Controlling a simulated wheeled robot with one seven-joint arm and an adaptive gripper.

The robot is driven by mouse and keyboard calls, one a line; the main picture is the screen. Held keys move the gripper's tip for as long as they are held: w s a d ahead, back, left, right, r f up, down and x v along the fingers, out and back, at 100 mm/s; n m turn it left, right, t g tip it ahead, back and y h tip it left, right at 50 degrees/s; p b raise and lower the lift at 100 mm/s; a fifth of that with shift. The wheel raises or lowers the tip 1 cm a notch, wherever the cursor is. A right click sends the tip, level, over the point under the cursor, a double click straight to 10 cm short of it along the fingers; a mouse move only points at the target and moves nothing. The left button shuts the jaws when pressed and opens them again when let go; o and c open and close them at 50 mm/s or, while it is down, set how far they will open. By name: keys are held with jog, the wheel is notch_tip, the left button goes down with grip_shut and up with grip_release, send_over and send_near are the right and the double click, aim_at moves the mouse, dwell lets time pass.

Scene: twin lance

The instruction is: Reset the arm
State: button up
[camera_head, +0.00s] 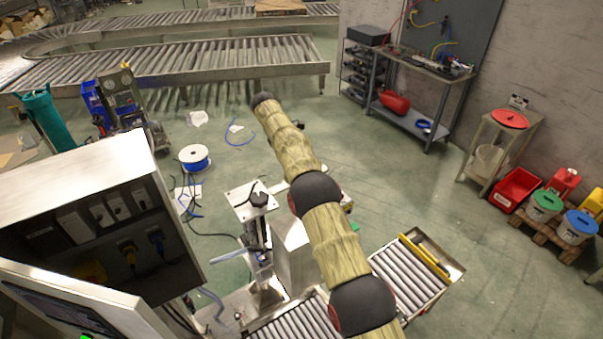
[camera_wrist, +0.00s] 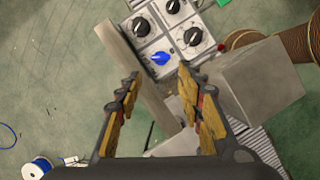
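My gripper (camera_wrist: 162,108) shows in the wrist view with its two yellow-padded fingers spread apart and nothing between them. It is open. Beyond the fingertips is a control panel (camera_wrist: 157,39) with several black knobs and one blue knob (camera_wrist: 160,58). A grey box (camera_wrist: 262,80) stands to the right of the fingers. In the head view my arm reaches up and away across the middle of the picture, and the gripper itself cannot be made out there.
A grey cabinet (camera_head: 75,172) with sockets stands at left. A short roller conveyor (camera_head: 405,280) lies beside my arm. A blue cable spool (camera_head: 194,158) sits on the floor. A long conveyor (camera_head: 200,60) runs along the back. Floor at right centre is clear.

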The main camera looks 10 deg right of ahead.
jog(key=shift+a+r, duration=0.1)
jog(key=shift+r, duration=0.15)
dwell(0.3)
